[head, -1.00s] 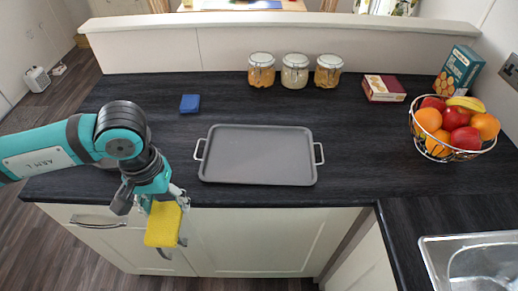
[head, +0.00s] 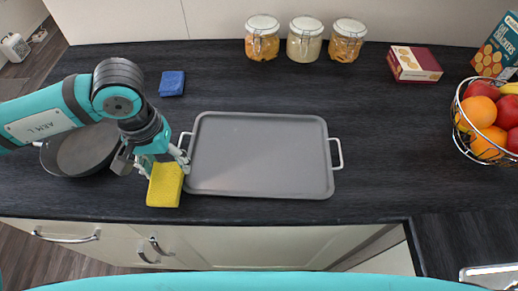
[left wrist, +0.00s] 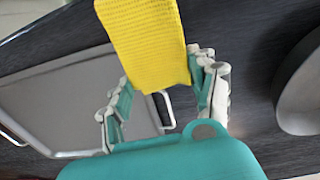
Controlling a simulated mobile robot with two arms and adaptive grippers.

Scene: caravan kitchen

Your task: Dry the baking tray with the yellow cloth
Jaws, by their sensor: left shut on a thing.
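The grey baking tray (head: 262,150) lies flat on the dark worktop, with a light handle at each short end. The yellow cloth (head: 165,186) is held in my left gripper (head: 162,163), just beside the tray's left end, near the worktop's front edge. In the left wrist view the cloth (left wrist: 145,40) sticks out beyond the fingers of my left gripper (left wrist: 160,95), with the tray (left wrist: 75,98) behind it. I cannot tell whether the cloth touches the worktop. My right gripper is out of view.
A dark round pan (head: 85,150) stands left, partly behind my left arm. A blue sponge (head: 172,83) lies behind the tray. Several jars, a red box (head: 414,64) and a wire fruit bowl (head: 487,128) stand further back and right.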

